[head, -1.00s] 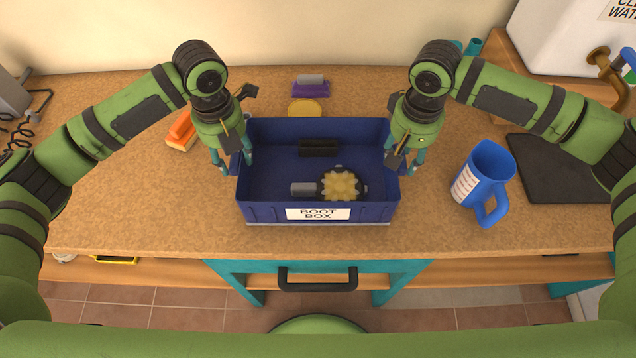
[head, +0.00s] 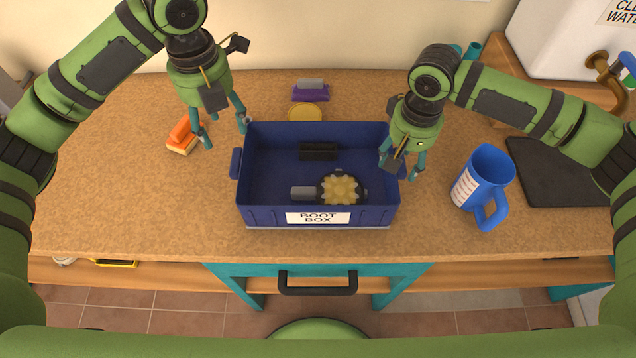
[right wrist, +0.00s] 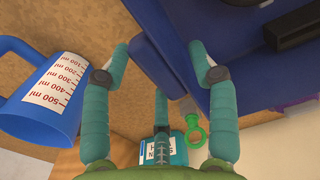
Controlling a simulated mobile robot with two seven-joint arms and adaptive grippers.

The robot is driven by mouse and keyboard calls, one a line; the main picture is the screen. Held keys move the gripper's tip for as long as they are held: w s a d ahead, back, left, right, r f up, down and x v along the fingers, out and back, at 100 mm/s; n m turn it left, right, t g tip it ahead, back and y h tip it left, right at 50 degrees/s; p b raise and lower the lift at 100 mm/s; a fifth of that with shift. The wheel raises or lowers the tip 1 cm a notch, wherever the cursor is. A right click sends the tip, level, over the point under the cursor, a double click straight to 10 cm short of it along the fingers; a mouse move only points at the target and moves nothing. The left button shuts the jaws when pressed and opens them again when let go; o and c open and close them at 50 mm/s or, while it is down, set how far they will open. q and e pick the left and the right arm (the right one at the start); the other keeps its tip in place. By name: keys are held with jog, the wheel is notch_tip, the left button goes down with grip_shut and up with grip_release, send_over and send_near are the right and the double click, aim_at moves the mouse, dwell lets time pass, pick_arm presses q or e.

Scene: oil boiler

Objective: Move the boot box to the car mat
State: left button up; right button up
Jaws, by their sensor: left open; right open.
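My left gripper (head: 223,134) is open and empty, above and behind the box's left handle (head: 235,163). My right gripper (head: 401,168) is open at the box's right end. In the right wrist view its fingers (right wrist: 168,62) are spread either side of the right handle (right wrist: 150,60); whether they touch it I cannot tell. A flat black mat (head: 560,170), perhaps the car mat, lies at the right.
A blue measuring jug (head: 484,180) stands between the box and the black mat. A white tank (head: 570,38) stands back right.

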jog(key=shift+r, duration=0.15)
pick_arm(q)
jog(key=shift+r, duration=0.6)
pick_arm(e)
notch_tip(320, 180, up, 12)
jog(key=shift+f, duration=0.2)
